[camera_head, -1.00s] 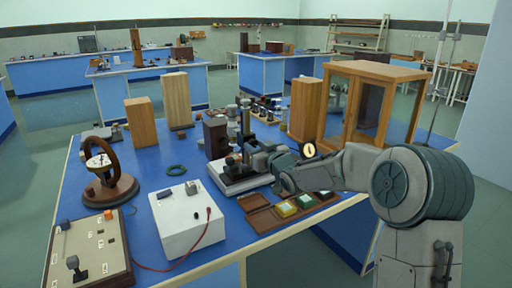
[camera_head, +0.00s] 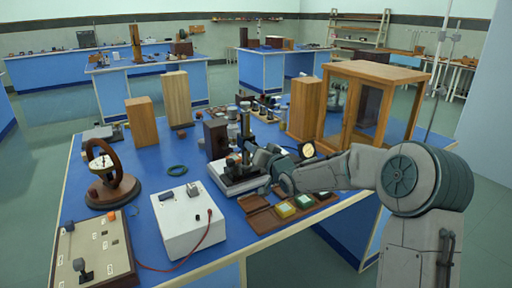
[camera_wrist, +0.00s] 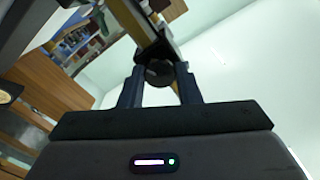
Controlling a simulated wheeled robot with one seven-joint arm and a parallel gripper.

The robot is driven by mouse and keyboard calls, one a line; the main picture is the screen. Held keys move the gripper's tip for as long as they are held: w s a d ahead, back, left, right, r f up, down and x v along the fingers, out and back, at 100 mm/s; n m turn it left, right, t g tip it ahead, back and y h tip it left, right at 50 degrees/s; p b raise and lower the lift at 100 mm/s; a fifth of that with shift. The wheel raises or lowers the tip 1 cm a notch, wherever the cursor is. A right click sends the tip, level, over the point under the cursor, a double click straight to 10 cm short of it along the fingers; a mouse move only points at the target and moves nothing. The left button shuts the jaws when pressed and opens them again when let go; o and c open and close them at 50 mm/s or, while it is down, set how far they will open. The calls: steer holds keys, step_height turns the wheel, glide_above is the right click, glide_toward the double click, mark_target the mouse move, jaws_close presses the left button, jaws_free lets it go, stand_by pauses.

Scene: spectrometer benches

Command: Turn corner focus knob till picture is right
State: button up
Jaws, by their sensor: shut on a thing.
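An instrument with a white base (camera_head: 226,184) and a dark upright column stands on the blue bench in the head view. My gripper (camera_head: 246,158) is at its upper right side. In the wrist view my gripper (camera_wrist: 159,82) has its two dark fingers closed on either side of a dark round knob (camera_wrist: 159,72), under a tan and dark metal part of the instrument. The knob is hidden in the head view. A small round pale disc with a dark rim (camera_head: 308,149) shows just behind my arm; its markings are too small to read. Its edge also shows in the wrist view (camera_wrist: 9,91).
A glass-fronted wooden cabinet (camera_head: 384,78) stands behind my arm. Wooden blocks (camera_head: 142,121) stand further left. A white box with a red lead (camera_head: 190,223) and an open case with coloured blocks (camera_head: 256,203) lie near the front edge.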

steer(key=shift+r, duration=0.1)
stand_by(0.4)
steer(key=o, duration=1)
steer(key=shift+c, duration=0.2)
steer(key=v, duration=1.3)
steer(key=shift+s+d, duration=0.25)
